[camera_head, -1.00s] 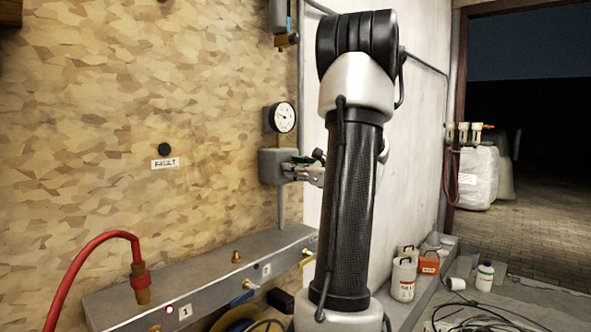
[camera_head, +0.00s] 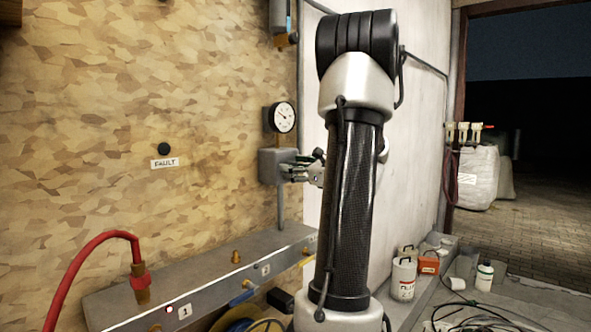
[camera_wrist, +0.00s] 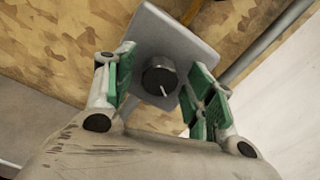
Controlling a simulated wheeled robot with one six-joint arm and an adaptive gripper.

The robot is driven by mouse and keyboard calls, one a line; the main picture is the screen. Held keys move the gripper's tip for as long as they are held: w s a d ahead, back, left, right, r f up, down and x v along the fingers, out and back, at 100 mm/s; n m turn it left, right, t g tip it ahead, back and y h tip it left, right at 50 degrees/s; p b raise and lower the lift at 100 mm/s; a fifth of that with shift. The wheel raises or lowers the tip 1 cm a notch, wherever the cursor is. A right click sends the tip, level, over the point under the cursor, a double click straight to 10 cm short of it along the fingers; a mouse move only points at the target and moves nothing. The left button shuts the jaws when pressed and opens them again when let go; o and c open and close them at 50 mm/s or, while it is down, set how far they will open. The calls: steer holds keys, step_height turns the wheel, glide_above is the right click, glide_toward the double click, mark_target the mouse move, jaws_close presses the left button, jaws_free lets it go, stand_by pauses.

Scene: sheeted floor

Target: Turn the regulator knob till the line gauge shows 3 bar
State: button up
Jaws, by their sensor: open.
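The regulator knob (camera_wrist: 159,78) is a dark round knob with a white pointer line, on a grey regulator block (camera_wrist: 178,38). In the wrist view it sits between the green-padded fingers of my gripper (camera_wrist: 160,88), with a gap on both sides. My gripper (camera_head: 297,170) is open in front of the block (camera_head: 272,165) in the head view, where the knob is hidden. The line gauge (camera_head: 284,117) is a white round dial just above the block. Its needle shows, but the scale is too small to read.
A grey manifold (camera_head: 205,280) with brass fittings and a red hose (camera_head: 92,240) stands below. A FAULT label (camera_head: 164,163) is on the wooden wall to the left. A grey pipe rises by the regulator.

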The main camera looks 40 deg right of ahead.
steer(key=shift+s, duration=0.15)
steer(key=s, duration=1.1)
steer(key=shift+s+d, duration=0.35)
steer(key=shift+d, duration=0.1)
